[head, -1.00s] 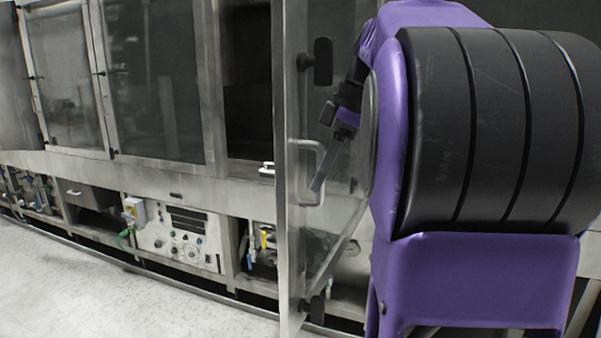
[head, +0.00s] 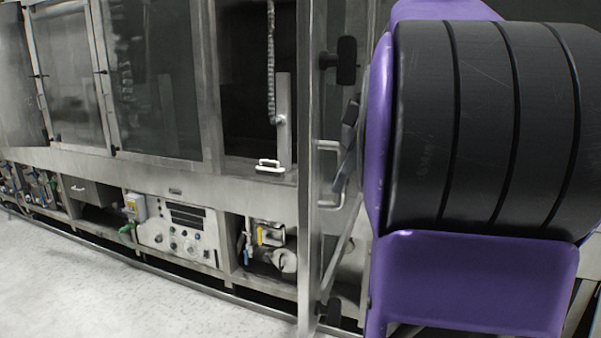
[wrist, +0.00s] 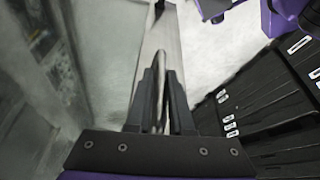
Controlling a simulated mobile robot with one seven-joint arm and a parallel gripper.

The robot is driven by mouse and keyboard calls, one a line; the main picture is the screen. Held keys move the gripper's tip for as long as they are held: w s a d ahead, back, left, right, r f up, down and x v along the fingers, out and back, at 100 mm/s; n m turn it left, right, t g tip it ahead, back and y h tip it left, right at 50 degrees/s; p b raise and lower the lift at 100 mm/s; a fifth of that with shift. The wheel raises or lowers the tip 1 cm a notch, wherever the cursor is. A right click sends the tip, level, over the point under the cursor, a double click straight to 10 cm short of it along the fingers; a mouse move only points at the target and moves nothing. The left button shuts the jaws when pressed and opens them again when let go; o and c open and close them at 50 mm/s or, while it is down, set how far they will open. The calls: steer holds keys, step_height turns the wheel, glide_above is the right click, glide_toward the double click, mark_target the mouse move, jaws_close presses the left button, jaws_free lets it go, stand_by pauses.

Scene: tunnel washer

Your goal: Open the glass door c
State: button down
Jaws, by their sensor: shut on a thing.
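A glass door (head: 309,120) with a metal frame stands swung out from the washer front, nearly edge-on in the head view. I take it as glass door c; no label shows. Its pale handle (head: 325,146) sits at mid-height, beside my arm. My gripper (wrist: 157,82) shows in the wrist view with its two dark fingers close together on the narrow handle bar, in front of the pale door frame (wrist: 160,45). In the head view the gripper is mostly hidden by my purple arm and the door.
The open bay (head: 245,80) left of the door shows a dark interior, a hanging chain (head: 270,60) and a white handle (head: 269,165) on its sill. Closed glass doors (head: 155,80) stand further left. A control panel (head: 180,230) lies below. The pale floor (head: 100,275) at front left is clear.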

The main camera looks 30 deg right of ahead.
steer(key=shift+s+d+r, duration=0.1)
steer(key=shift+s+d, duration=0.25)
steer(key=shift+d, duration=0.05)
stand_by(0.4)
steer(key=c, duration=0.8)
jaws_free()
